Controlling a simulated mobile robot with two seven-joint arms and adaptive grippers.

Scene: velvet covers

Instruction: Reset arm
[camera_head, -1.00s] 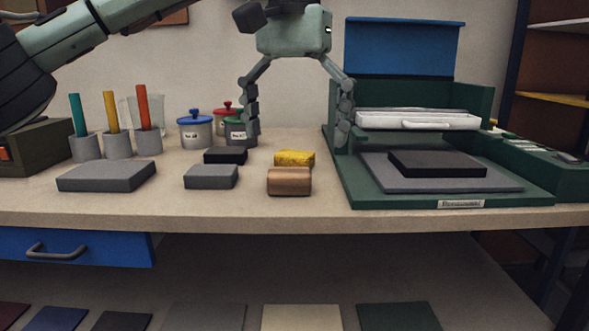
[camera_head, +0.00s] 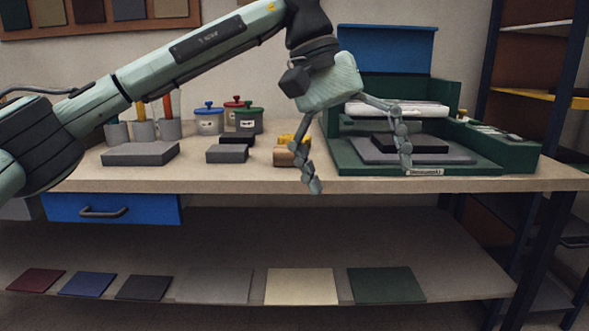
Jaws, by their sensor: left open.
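My left gripper (camera_head: 358,178) is open and empty, its two fingers spread wide. It hangs in front of the bench, with one finger before the copper-coloured block (camera_head: 287,157) and the other before the green press (camera_head: 468,170). The arm comes in from the left and slants up across the view, covering parts of the tool cups behind it. Inside the press, a black block (camera_head: 425,145) lies on a grey plate (camera_head: 372,154). My right gripper does not show.
The bench top (camera_head: 230,180) holds grey blocks (camera_head: 140,153), lidded jars (camera_head: 208,119) and cups with coloured sticks (camera_head: 170,130). A blue drawer (camera_head: 150,209) is under it. The lower shelf bears several coloured swatches (camera_head: 300,286). A shelf rack (camera_head: 540,60) stands at the right.

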